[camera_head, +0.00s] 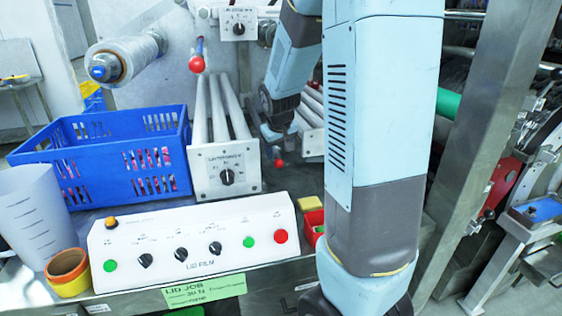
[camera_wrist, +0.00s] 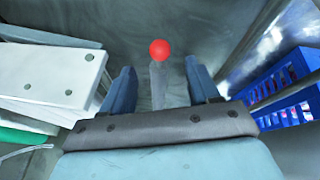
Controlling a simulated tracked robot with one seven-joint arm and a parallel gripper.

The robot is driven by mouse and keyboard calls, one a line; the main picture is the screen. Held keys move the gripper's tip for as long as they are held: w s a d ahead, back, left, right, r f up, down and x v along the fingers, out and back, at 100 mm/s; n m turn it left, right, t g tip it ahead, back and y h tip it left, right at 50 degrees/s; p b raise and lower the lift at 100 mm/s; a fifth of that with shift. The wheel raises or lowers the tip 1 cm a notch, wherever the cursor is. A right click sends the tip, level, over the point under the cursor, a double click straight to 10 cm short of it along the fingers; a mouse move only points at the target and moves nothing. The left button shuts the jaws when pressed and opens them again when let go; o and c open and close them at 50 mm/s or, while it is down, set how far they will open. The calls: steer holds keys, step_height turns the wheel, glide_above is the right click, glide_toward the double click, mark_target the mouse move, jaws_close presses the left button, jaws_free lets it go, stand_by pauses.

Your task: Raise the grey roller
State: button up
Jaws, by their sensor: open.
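My gripper (camera_wrist: 160,82) is open in the wrist view, one finger on each side of a grey rod (camera_wrist: 157,85) with a red ball (camera_wrist: 160,49) at its end. Contact with the rod cannot be made out. Several light grey rollers (camera_head: 220,108) run back from a white plate with a knob; more grey bars (camera_head: 312,108) lie right of my gripper. Which one is the task's roller is unclear.
A second red ball (camera_head: 196,64) sits on a lever at the back. A blue crate (camera_head: 80,185) stands left; it also shows in the wrist view (camera_wrist: 285,75). A control panel (camera_head: 190,245) lies in front. A film roll (camera_head: 125,58) is at upper left. My arm hides the middle right.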

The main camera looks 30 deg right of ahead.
mark_target(279, 161)
steer(key=shift+x, duration=3.45)
jaws_close()
